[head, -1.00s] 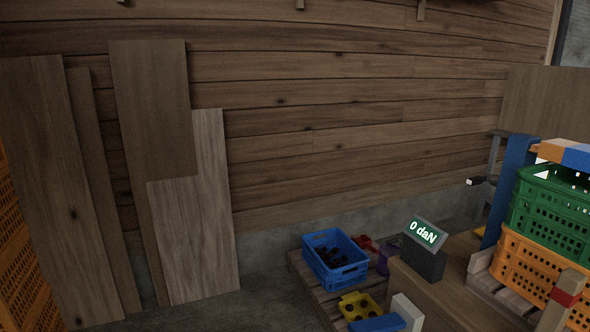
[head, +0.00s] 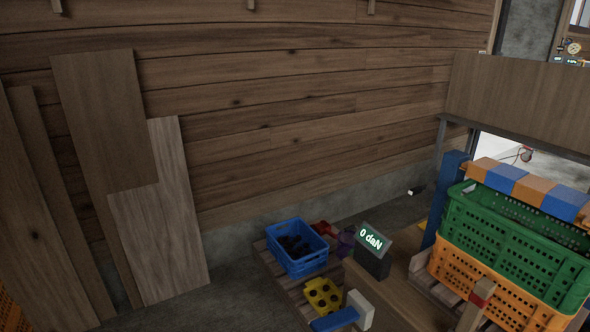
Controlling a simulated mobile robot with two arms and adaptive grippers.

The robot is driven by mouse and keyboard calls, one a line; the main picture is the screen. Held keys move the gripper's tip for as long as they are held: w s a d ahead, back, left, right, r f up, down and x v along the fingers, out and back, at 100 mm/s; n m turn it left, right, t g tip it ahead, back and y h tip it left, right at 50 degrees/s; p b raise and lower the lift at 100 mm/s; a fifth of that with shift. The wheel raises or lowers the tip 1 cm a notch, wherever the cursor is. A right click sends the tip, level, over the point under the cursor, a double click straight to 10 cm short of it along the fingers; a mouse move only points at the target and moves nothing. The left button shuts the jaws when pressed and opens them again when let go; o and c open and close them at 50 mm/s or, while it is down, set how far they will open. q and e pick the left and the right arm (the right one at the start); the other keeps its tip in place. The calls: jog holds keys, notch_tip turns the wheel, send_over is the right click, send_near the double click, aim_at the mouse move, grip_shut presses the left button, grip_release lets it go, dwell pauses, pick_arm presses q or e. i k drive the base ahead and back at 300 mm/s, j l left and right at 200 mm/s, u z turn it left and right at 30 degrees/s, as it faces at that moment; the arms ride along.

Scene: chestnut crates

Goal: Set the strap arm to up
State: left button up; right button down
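Neither of my grippers is in view. I cannot tell for sure which part is the strap arm. A blue upright post (head: 446,197) stands at the left rear of the stacked crates, with a thin grey bar (head: 440,140) behind it. A small dark piece with a white end (head: 415,191) shows left of the post. A display (head: 373,240) reading "0 daN" stands on a wooden bench left of the crates. A green crate (head: 500,235) sits on an orange crate (head: 490,280), with an orange and blue striped bar (head: 530,187) across the top.
A blue crate (head: 297,262) with dark contents stands on a pallet (head: 276,268) with a yellow holed piece (head: 323,296) and red and purple items. A short post with a red band (head: 479,297) stands in front of the crates. Boards (head: 160,215) lean on the wall.

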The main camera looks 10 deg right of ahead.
aim_at(570, 205)
jog(key=z, duration=1.7)
